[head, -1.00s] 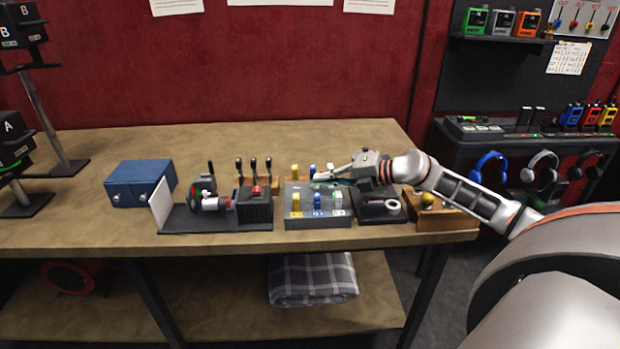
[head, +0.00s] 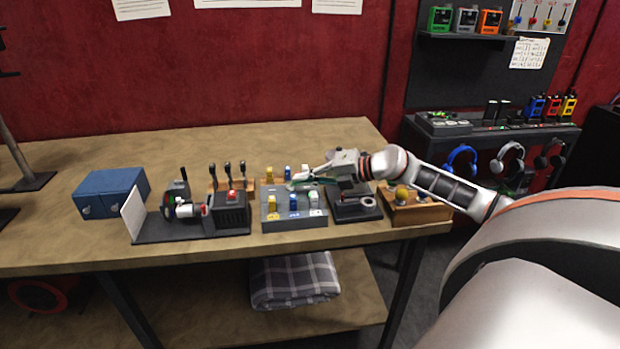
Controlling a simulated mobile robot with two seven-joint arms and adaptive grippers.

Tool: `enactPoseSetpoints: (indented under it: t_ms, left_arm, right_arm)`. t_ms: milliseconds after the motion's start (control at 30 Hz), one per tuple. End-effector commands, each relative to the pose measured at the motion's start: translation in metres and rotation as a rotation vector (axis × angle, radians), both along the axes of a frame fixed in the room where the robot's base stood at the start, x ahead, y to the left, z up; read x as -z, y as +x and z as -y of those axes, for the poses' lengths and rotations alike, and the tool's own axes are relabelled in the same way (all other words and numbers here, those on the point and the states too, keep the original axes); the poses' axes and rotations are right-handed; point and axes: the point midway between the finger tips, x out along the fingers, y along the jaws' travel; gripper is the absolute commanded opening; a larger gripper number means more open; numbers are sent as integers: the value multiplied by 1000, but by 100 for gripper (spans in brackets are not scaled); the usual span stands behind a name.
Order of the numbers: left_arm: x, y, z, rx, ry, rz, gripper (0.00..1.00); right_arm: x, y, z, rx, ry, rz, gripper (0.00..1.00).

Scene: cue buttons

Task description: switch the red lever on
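A grey switch panel (head: 294,223) sits near the front of the bench. A yellow lever (head: 272,205), a blue lever (head: 293,204) and a white lever (head: 314,200) stand along its front, with a label below each. I cannot pick out a red lever; part of the panel's back is hidden by my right gripper. My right gripper (head: 293,184) reaches in from the right, low over the back of the panel, fingers pointing left. Its fingers are too small to tell whether they are open or shut, and contact is unclear. My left gripper is not in view.
A black box with a red button (head: 231,196) stands left of the panel, with several black-knobbed levers (head: 228,171) behind it. A blue box (head: 110,192) is further left. A dark stand (head: 352,206) and a wooden box (head: 418,212) are to the right. The bench's back is clear.

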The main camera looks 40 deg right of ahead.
Motion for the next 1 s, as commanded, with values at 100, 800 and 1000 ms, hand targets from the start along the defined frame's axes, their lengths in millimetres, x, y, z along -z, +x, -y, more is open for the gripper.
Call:
enactPoseSetpoints:
  t_ms: [100,800,1000]
  left_arm:
    - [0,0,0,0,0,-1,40]
    - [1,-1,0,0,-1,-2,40]
    - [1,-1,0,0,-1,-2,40]
  right_arm:
    - [-4,-3,7,8,-7,5,0]
    - [-28,-65,39,1,-1,-1,0]
    - [-36,-82,48,0,1,-2,0]
